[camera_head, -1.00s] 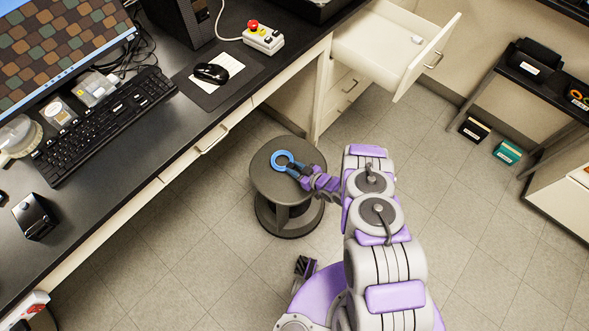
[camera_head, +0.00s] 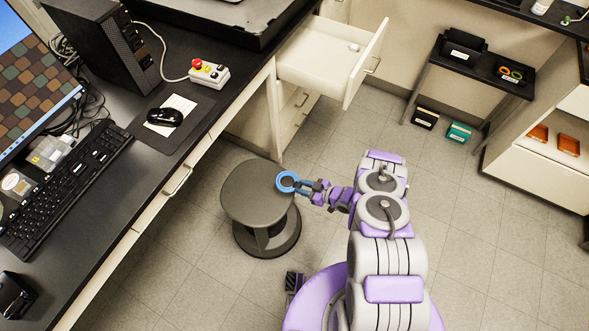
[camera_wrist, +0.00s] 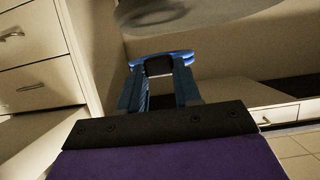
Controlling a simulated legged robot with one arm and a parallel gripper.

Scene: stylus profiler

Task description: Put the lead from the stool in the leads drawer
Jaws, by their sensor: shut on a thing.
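The lead is a blue coiled ring (camera_head: 287,182). My gripper (camera_head: 305,186) is shut on it and holds it at the right edge of the round grey stool's seat (camera_head: 248,196). In the wrist view the blue lead (camera_wrist: 165,57) lies between my gripper's fingertips (camera_wrist: 160,68). The stool's seat shows blurred above it there (camera_wrist: 190,12). An open white drawer (camera_head: 312,62) is pulled out under the bench, up and right of the stool. I cannot read any label on the drawer.
A black bench (camera_head: 95,215) with keyboard, mouse and a red-button control box (camera_head: 208,73) runs along the left. A dark shelf (camera_head: 470,72) with trays stands at the back right. Two small boxes (camera_head: 459,133) sit on the floor below it. The floor between is clear.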

